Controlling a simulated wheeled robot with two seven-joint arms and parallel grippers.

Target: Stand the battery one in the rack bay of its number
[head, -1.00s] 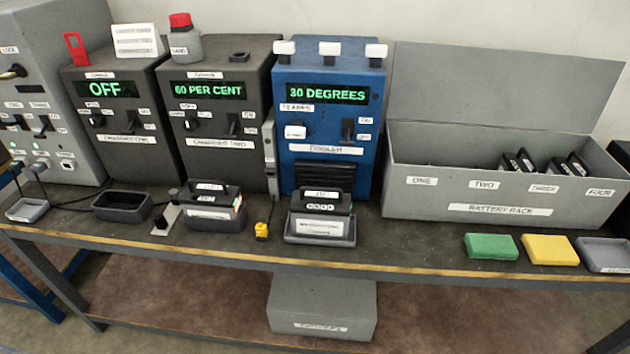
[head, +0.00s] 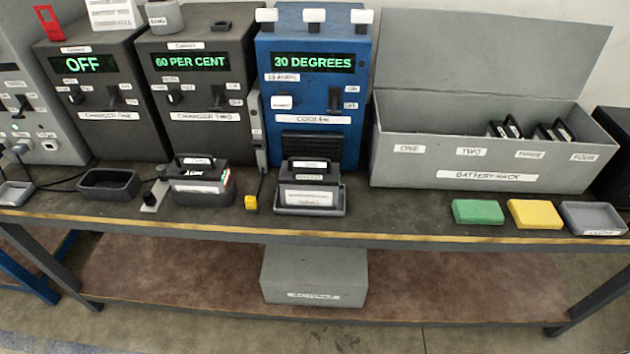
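Two dark batteries with handles are on the bench: one battery (head: 200,186) in front of the charger showing 60 PER CENT, and one battery (head: 309,194) in a grey tray in front of the blue cooler. Their number labels are too small to read, so I cannot tell which is battery one. The grey battery rack (head: 455,178) stands at the right, its bays labelled ONE to FOUR from left to right. Dark battery tops show inside its right half; the space behind the ONE label shows no battery top. Neither of my grippers is in view.
An empty dark tray (head: 109,186) sits before the charger reading OFF (head: 85,125). The blue cooler (head: 312,95) reads 30 DEGREES. Green (head: 478,211) and yellow (head: 534,213) blocks and a grey tray (head: 593,218) lie before the rack. A grey box (head: 314,270) sits on the lower shelf.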

